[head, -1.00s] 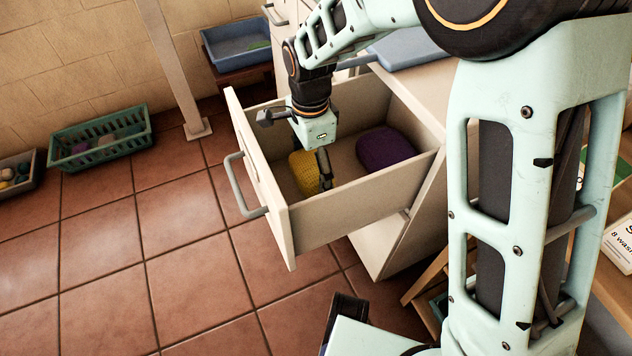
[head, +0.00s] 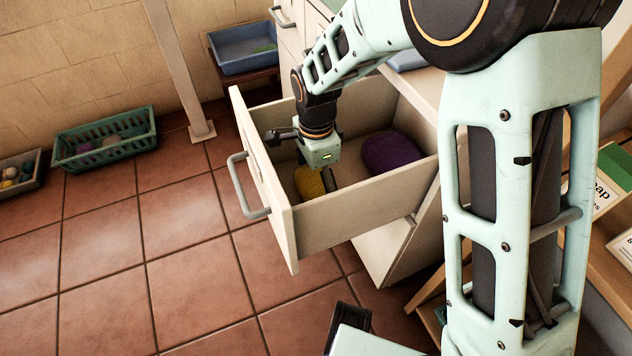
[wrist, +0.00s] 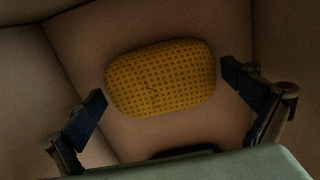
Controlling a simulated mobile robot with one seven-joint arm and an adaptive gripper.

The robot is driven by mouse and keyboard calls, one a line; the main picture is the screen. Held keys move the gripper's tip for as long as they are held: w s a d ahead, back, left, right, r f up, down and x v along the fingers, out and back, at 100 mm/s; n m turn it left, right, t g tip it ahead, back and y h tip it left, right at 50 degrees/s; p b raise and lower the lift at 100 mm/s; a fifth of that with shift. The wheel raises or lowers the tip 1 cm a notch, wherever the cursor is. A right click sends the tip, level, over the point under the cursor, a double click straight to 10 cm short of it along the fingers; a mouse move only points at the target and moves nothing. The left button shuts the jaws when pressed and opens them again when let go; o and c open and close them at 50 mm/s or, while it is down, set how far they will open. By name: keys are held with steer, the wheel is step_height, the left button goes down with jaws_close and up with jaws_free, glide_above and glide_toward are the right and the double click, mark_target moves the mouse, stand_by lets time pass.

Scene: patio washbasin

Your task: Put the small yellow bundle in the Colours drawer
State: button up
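The small yellow bundle (head: 309,183), a rounded, dotted block, is inside the open drawer (head: 345,222), near its front panel. In the wrist view the yellow bundle (wrist: 160,78) is centred between my fingertips. My gripper (head: 322,180) reaches down into the drawer over the bundle. Its two fingers are spread wide, one at each side of the bundle, with a thin gap at the right; contact at the left cannot be told. In the head view the gripper hides part of the bundle. No Colours label is readable on the drawer.
A purple bundle (head: 391,151) lies further back in the same drawer. The drawer's walls stand close around my gripper. A green basket (head: 105,140) is on the tiled floor at left, and a blue tub (head: 243,55) stands behind. The floor before the drawer is clear.

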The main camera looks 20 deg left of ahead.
mark_target(316, 180)
steer(key=shift+r, duration=0.1)
step_height(316, 180, up, 12)
steer(key=p, duration=0.3)
steer(key=shift+p, duration=0.35)
steer(key=shift+r, duration=0.1)
